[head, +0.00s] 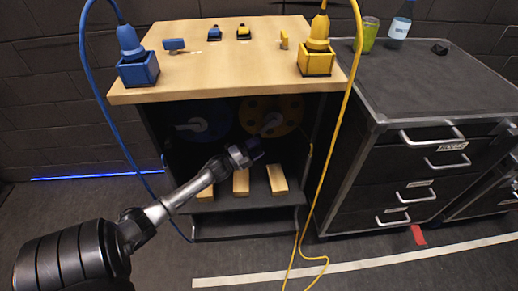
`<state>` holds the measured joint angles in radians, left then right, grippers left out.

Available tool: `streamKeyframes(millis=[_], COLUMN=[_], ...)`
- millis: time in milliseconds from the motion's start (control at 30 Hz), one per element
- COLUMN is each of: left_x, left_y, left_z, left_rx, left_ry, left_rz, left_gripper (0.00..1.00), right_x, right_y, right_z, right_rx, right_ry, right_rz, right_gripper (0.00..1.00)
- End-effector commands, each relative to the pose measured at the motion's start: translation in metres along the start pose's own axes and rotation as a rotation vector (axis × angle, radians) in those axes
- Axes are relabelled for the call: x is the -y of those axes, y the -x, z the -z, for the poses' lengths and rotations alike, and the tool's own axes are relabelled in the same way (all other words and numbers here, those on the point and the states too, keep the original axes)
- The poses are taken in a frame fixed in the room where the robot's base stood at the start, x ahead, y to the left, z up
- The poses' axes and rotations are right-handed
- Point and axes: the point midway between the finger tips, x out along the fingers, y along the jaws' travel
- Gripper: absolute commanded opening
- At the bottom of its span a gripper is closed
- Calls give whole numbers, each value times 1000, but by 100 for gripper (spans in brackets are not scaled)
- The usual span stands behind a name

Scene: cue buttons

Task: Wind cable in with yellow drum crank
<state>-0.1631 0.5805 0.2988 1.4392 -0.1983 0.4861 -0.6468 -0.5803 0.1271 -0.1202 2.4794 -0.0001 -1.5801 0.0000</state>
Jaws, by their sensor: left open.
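The yellow drum (285,108) is a disc with dark holes, in the shadowed bay under the wooden worktop. Its pale crank handle (271,121) sticks out from the front. The yellow cable (342,112) arches up from a yellow connector (319,28) in a yellow socket block (316,62), hangs past the bench's right side and lies slack on the floor. My left gripper (252,152) is open in front of the bay, lower and left of the yellow crank, apart from it. The fingers are dark and hard to make out. My right gripper is not in view.
A blue drum (213,112) with its own handle (187,126) sits left of the yellow one. A blue cable (85,60) hangs at left. Wooden blocks (277,180) lie on the lower shelf. A dark drawer cabinet (420,165) stands at right.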

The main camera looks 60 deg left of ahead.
Motion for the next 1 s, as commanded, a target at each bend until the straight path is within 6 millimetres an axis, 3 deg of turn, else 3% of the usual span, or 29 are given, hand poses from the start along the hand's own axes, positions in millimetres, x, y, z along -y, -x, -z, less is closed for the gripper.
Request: streamKeyframes(millis=[200, 533, 1000], left_x=[0, 0, 0], left_y=[-12, -13, -13], left_z=[0, 0, 0], left_rx=[1, 1, 1], left_ry=[-1, -1, 0], left_rz=[0, -1, 0], left_gripper=[52, 52, 8], right_x=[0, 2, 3], right_y=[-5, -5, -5], right_z=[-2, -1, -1], right_rx=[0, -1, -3], right_ry=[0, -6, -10], right_rz=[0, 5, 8], right_gripper=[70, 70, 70])
